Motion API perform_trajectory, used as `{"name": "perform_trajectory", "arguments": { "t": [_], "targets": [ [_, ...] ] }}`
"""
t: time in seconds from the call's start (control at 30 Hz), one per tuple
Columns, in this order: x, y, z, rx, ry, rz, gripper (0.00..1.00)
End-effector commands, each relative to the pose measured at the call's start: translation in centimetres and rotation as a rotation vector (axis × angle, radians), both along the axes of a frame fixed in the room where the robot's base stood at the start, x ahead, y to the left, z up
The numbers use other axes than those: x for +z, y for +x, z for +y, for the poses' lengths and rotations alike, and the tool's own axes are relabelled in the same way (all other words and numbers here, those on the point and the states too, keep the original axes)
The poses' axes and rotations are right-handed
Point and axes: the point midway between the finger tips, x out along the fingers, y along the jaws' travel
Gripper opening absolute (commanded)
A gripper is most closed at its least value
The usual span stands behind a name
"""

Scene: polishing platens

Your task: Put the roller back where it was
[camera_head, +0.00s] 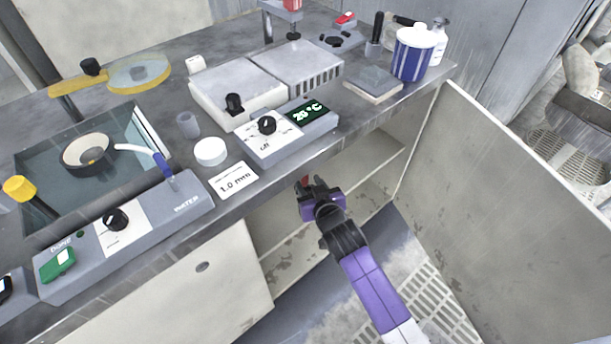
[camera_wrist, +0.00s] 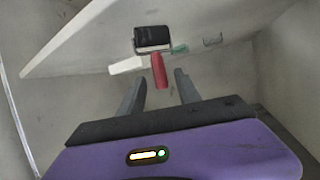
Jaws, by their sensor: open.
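The roller shows in the wrist view (camera_wrist: 152,38) as a black cylinder with a red handle. It lies on a pale surface inside the cabinet, with the handle pointing toward my gripper (camera_wrist: 159,84). My gripper is open, and its two fingers stand on either side of the handle's near end without visibly closing on it. In the head view my gripper (camera_head: 312,185) is at the open cabinet front below the counter. A small red bit of the handle (camera_head: 304,181) shows beside it; the rest of the roller is hidden there.
A white block (camera_wrist: 126,65) and a green item (camera_wrist: 180,48) lie close to the roller. The cabinet's open door (camera_head: 500,220) stands to the right. The counter above carries a hotplate with a control box (camera_head: 285,135), a white puck (camera_head: 210,151) and a striped jar (camera_head: 412,55).

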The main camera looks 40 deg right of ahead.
Motion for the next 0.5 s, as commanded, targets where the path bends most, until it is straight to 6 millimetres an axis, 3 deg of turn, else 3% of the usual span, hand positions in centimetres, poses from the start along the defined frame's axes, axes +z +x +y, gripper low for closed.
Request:
{"name": "perform_trajectory", "arguments": {
  "t": [0.2,0.5],
  "targets": [
    [1.9,-4.0,1.7,0.001,0.001,0.002,0.40],
    [3.0,-6.5,2.7,0.000,0.000,0.000,0.40]
  ]
}}
